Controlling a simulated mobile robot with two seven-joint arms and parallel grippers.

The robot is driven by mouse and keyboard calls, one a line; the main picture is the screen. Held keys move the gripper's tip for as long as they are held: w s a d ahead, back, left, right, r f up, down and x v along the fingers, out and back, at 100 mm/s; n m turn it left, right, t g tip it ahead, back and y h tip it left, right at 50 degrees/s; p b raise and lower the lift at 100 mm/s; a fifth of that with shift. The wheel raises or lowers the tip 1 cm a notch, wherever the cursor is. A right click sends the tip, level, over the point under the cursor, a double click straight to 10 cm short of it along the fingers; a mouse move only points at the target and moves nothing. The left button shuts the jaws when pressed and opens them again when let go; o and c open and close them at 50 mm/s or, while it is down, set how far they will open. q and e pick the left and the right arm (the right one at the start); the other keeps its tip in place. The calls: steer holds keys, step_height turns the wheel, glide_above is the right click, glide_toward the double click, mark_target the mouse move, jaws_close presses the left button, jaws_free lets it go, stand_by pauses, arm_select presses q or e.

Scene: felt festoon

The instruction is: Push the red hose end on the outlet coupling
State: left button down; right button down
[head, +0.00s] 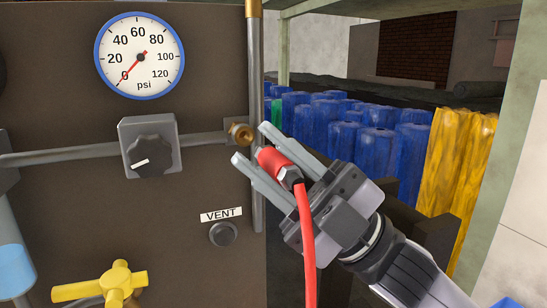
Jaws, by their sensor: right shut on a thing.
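The brass outlet coupling (241,134) sticks out at the end of a grey pipe on the dark panel's right side. My right gripper (251,143) is shut on the red hose end (276,160), which lies between its two grey fingers. The fingertips are close to the coupling, below and to the right of it in the picture. The hose end appears apart from the coupling, its red tip pointing up and left. A metal hex fitting (289,175) sits behind it, and the red hose (305,240) hangs down from there. My left gripper is out of view.
The panel (60,220) carries a gauge (139,56) reading near 0, a black knob (150,155), a VENT button (223,234) and a yellow valve handle (115,284). A vertical pipe (256,80) runs along its edge. Blue and yellow rolls (378,150) stand behind at right.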

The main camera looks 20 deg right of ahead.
mark_target(257, 152)
steer(key=shift+w, duration=0.2)
steer(key=shift+w, duration=0.4)
steer(key=shift+w+p, duration=0.35)
steer(key=shift+w, duration=1.3)
steer(key=shift+w, duration=0.1)
steer(key=shift+w+a, duration=0.1)
steer(key=shift+w, duration=1.5)
steer(key=shift+w+p, duration=0.1)
steer(key=shift+p, duration=0.2)
steer(key=shift+c, duration=0.8)
jaws_free()
